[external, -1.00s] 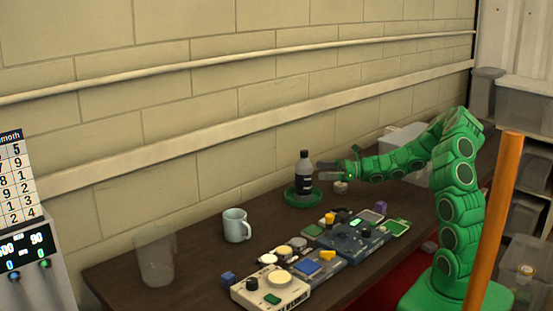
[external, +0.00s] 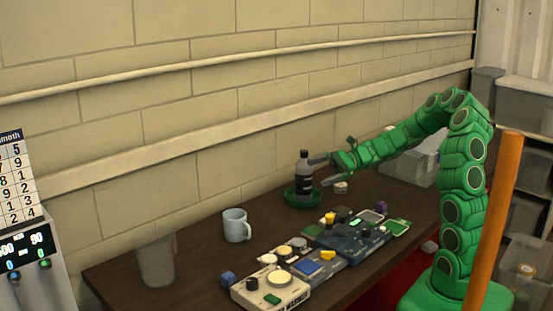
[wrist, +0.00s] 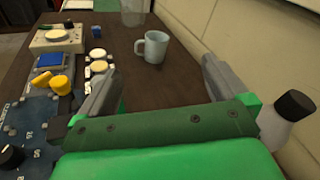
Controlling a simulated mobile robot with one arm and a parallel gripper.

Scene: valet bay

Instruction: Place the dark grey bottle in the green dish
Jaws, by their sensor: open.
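A bottle with a black cap (wrist: 294,106) shows at the right edge of the wrist view, outside the fingers. The dish is not visible there.
A pale blue mug (external: 236,226) and a clear cup (external: 156,260) stand on the dark table to the left. Several panels with knobs, including a cream one (external: 270,291), lie along the front. A clear bin (external: 410,160) stands behind my arm.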

